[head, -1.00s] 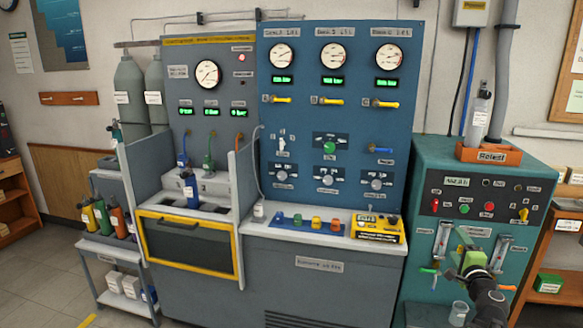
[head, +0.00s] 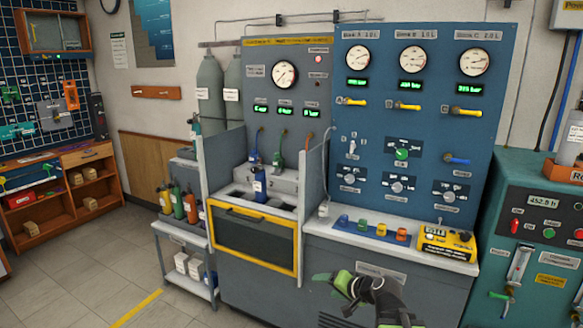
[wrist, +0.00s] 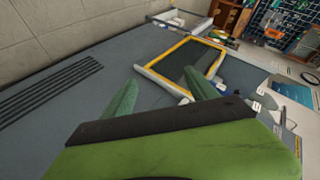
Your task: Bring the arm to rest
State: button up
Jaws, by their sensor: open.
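My gripper (head: 328,281) is at the lower middle of the head view, in front of the grey lower front of the test bench. It points to the left in the picture. In the wrist view its two green fingers (wrist: 160,95) stand apart with nothing between them. Past the fingers, the wrist view shows the bench's grey front and the yellow-framed door (wrist: 193,62). The arm is raised and extended, and part of it is cut off by the bottom edge of the head view.
The bench panel (head: 410,130) with gauges and valves stands ahead. The yellow-framed door (head: 252,240) is left of my gripper. A cart (head: 185,238) with small cylinders stands further left. A teal cabinet (head: 540,215) is at the right. Floor at the left is clear.

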jog(key=s+a+f+n+g+h, duration=0.2)
jog(key=s+a+f+n+g, duration=0.15)
jog(key=s+f, duration=0.3)
jog(key=s+d+f+g+h, duration=0.4)
jog(key=s+d+g, duration=0.1)
jog(key=s+d, duration=0.3)
notch_tip(320, 180, up, 17)
jog(key=s+p, duration=0.1)
jog(key=p, duration=1.5)
jog(key=shift+d+f+n+h, duration=0.2)
jog(key=shift+n+h, duration=0.1)
jog(key=shift+n, duration=0.15)
jog(key=shift+s+g, duration=0.1)
jog(key=shift+g, duration=0.15)
